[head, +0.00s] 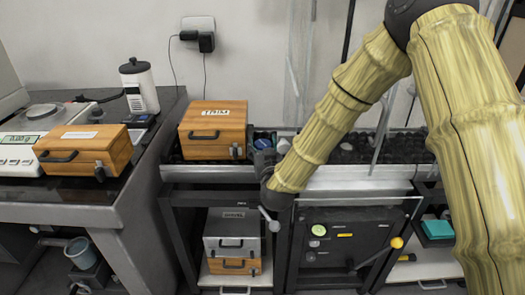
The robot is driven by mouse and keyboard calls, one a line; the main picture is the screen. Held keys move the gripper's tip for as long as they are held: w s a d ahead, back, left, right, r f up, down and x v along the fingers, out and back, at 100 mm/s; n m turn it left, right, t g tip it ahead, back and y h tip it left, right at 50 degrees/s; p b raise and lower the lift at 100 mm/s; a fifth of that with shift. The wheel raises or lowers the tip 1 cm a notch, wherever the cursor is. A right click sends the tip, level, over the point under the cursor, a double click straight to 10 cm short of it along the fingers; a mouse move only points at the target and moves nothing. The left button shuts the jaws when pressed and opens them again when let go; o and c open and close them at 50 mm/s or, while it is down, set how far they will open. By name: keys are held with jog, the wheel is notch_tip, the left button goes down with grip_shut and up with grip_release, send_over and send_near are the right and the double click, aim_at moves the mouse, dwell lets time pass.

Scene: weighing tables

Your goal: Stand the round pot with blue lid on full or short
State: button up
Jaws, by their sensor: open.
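A small round blue-topped thing (262,143), which looks like the pot with the blue lid, is on the dark-topped bench just right of a wooden box. My gripper (264,156) is right in front of it and hides most of it. The gripper is open; whether its fingers are around or only near the pot cannot be told. No label clearly reads full or short.
At left, another wooden box (100,150) sits by a scale (18,150) on the dark table (60,192). A white canister (140,88) stands behind. A teal block (437,229) is on a lower shelf.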

jog(key=shift+w, duration=0.2)
jog(key=c, duration=0.9)
jog(key=shift+r, duration=0.15)
jog(key=shift+c, duration=0.2)
